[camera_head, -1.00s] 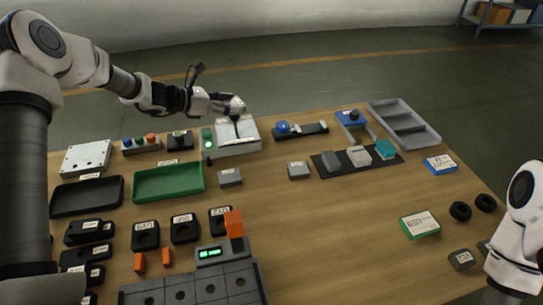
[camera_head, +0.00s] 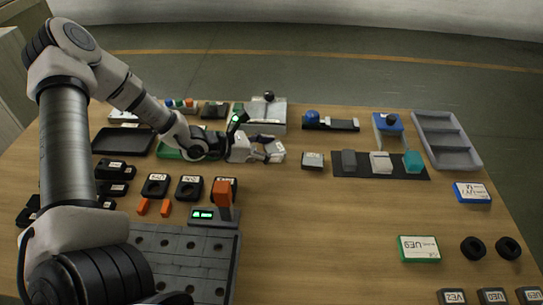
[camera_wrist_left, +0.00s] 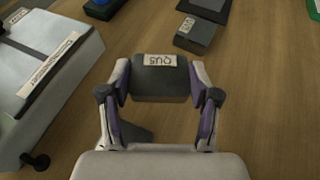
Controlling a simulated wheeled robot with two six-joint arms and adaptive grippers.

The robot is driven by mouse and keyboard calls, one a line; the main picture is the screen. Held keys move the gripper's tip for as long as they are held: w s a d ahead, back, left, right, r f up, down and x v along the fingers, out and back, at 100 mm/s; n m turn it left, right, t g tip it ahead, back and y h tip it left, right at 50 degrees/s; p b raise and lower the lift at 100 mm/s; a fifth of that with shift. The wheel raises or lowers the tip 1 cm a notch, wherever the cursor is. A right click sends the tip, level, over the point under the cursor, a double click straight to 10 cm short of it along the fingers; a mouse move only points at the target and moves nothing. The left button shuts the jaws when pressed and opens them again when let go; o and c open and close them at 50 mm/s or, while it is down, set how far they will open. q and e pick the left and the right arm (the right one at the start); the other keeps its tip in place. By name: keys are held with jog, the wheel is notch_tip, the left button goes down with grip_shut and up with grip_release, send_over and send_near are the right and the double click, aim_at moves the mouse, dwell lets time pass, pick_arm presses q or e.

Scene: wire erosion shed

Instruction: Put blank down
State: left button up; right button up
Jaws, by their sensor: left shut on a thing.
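My left gripper (camera_head: 272,150) is over the back middle of the table, in front of the grey-white machine (camera_head: 272,118). In the left wrist view its two fingers (camera_wrist_left: 160,80) are shut on the sides of a dark grey blank (camera_wrist_left: 160,87) with a pale label reading QU5. The blank looks level; I cannot tell whether its underside touches the table. In the head view the fingers mostly hide it. A second labelled grey block (camera_head: 313,161) stands to the right, apart from the gripper; it also shows in the wrist view (camera_wrist_left: 195,35). My right gripper is out of view.
A dark mat (camera_head: 338,172) with several blocks lies to the right, before a grey compartment tray (camera_head: 443,115). A green tray (camera_head: 168,153) is partly behind my left arm. An orange-topped device (camera_head: 222,194) stands nearer. The table's middle front is clear.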

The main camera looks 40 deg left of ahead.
pick_arm(q)
jog(key=shift+f, duration=1.1)
jog(key=o, duration=1.6)
